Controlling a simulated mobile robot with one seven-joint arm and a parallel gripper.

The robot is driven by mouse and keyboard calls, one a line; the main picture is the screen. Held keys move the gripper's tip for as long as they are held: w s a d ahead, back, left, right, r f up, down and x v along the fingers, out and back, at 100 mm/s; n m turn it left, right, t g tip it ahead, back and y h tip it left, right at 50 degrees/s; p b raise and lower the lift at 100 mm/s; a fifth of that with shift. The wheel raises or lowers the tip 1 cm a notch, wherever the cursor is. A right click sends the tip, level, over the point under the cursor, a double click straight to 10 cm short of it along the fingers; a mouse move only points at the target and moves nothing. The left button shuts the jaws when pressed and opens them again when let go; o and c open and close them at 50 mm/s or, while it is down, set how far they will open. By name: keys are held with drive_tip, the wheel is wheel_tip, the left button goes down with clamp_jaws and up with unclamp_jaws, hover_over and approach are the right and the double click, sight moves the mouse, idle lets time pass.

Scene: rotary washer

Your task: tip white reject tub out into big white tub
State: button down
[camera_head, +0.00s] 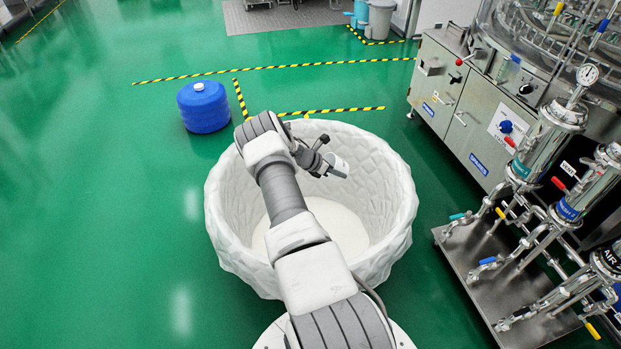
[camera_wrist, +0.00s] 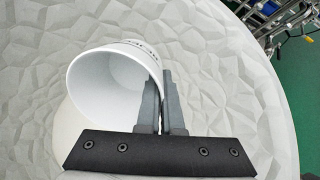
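The white reject tub (camera_wrist: 112,82) is small, with dark lettering partly visible near its top in the wrist view. It is tilted over on its side, its open mouth toward the lower left, and the inside that shows looks empty. My gripper (camera_wrist: 166,100) is shut on the tub's wall at the rim, with the fingers close together. In the head view, the reject tub (camera_head: 340,166) and my gripper (camera_head: 324,165) are over the inside of the big white tub (camera_head: 392,205), towards its far side. The big tub has a faceted wall and a pale, smooth bottom.
A blue round container (camera_head: 204,108) stands on the green floor at the far left. The steel washer machine (camera_head: 470,110) and a platform with pipes and valves (camera_head: 500,290) stand to the right. The floor left of the big tub is clear.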

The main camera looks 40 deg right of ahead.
drive_tip(key=shift+s+d+f+t+y, duration=0.15)
drive_tip(key=shift+d+f+t+y, duration=0.15)
drive_tip(key=shift+y, duration=0.25)
drive_tip(key=shift+s+d+f+t+y, duration=0.15)
drive_tip(key=shift+f+t+y, duration=0.2)
drive_tip(key=shift+y, duration=0.2)
drive_tip(key=s+d+f+t+y+b, duration=0.2)
drive_tip(key=d+f+t+y+b, duration=0.1)
drive_tip(key=y+b, duration=0.3)
drive_tip(key=shift+s+d+f+b, duration=0.2)
drive_tip(key=shift+d+f+b, duration=0.1)
drive_tip(key=shift+d+f, duration=0.25)
drive_tip(key=shift+d+t, duration=0.2)
drive_tip(key=shift+t, duration=0.05)
